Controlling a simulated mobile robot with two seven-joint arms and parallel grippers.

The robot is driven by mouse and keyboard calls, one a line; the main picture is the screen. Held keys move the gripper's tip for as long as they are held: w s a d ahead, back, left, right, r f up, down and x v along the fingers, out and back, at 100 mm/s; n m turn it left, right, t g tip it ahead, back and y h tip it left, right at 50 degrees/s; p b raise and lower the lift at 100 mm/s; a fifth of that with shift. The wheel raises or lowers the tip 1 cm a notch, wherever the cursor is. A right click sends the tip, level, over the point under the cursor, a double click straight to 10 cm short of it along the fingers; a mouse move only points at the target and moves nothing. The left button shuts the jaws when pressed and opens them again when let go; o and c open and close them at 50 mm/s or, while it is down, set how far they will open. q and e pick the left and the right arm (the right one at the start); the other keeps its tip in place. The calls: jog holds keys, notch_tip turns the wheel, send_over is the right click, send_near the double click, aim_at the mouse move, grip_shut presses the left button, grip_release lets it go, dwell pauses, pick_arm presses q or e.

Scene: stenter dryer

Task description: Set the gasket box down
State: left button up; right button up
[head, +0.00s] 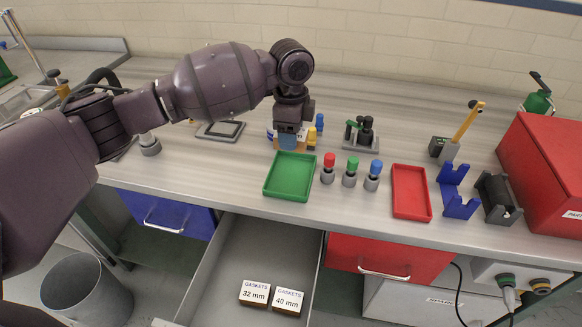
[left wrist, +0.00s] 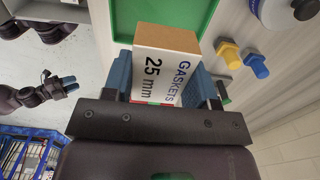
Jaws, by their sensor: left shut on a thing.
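My left gripper (head: 288,143) is over the worktop, just behind the green tray (head: 289,176). In the left wrist view its blue fingers are shut on a gasket box (left wrist: 167,62) with a white face reading "GASKETS 25 mm" and brown cardboard sides. In the head view the gripper largely hides this box, so I cannot tell whether it touches the worktop. Two more gasket boxes, 32 mm (head: 254,293) and 40 mm (head: 288,300), lie in the open drawer (head: 236,258). My right gripper (left wrist: 62,86) shows small at the left of the wrist view; its opening is unclear.
Red, green and blue-capped pieces (head: 350,172) stand right of the green tray, then a red tray (head: 410,191), blue bracket (head: 457,190) and red case (head: 549,170). Blue and yellow bolts (left wrist: 240,58) are beside the gripper. A bin (head: 85,288) stands on the floor.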

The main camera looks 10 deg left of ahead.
pick_arm(q)
send_over(291, 177)
notch_tip(291, 177, down, 4)
jog(key=shift+w+f, duration=0.1)
jog(key=shift+f, duration=0.4)
notch_tip(291, 177, down, 5)
jog(key=shift+r+b, duration=0.15)
jog(key=shift+b, duration=0.45)
jog(key=shift+f, duration=0.35)
pick_arm(e)
jog(key=shift+w+a+f, duration=0.1)
jog(key=shift+w+f, duration=0.25)
jog(key=shift+w, duration=0.05)
